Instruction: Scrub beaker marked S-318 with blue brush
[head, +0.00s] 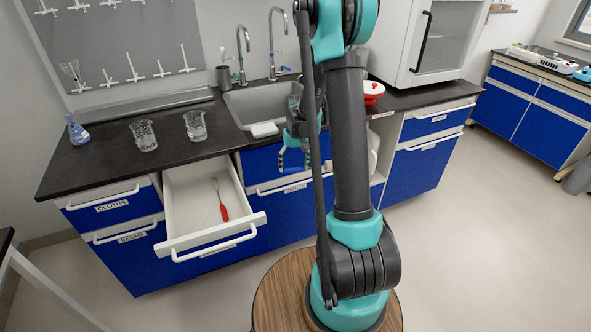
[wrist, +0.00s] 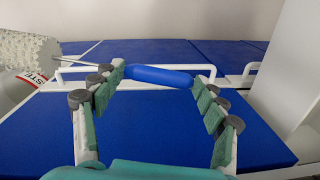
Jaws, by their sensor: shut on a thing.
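My gripper (head: 293,155) hangs in front of the counter, near the sink. In the wrist view its fingers (wrist: 160,78) are shut on the blue brush (wrist: 160,75), with the blue handle lying crosswise between the fingertips. A metal wire runs left from the handle towards a pale speckled shape, which looks like the bristle head. Two glass beakers stand upright on the black counter, a left one (head: 143,136) and a right one (head: 195,126). Both look speckled with residue. Their markings are too small to read, so I cannot tell which is S-318.
A drawer (head: 178,198) stands open with a red-handled brush (head: 221,205) inside. A sink (head: 258,101) with two taps is behind my gripper. A flask (head: 77,130) stands at the counter's left. A white bottle (wrist: 12,92) with a red-and-white label shows at the wrist view's left.

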